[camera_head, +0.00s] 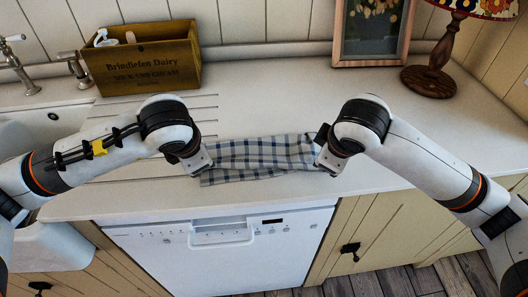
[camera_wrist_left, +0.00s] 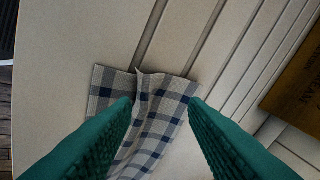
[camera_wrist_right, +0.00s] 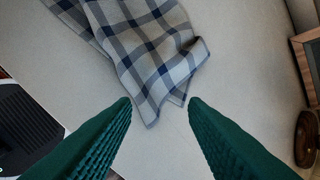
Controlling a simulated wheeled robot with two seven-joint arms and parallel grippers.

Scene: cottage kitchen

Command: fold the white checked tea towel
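The white and blue checked tea towel (camera_head: 262,157) lies on the worktop between my two grippers, spread wide from left to right with some wrinkles. My left gripper (camera_head: 203,168) is at its left end; in the left wrist view the towel (camera_wrist_left: 152,110) shows between and beyond the open fingers (camera_wrist_left: 160,105), with a raised crease near its far edge. My right gripper (camera_head: 322,165) is at its right end; in the right wrist view the towel's corner (camera_wrist_right: 160,75) lies just ahead of the open fingers (camera_wrist_right: 160,103). Neither gripper visibly holds cloth.
A wooden crate (camera_head: 145,62) with items stands at the back left, near the taps and sink (camera_head: 40,125). A picture frame (camera_head: 370,35) and a lamp (camera_head: 430,78) stand at the back right. Drainer grooves run left of the towel. The worktop's front edge is close, above a dishwasher (camera_head: 225,255).

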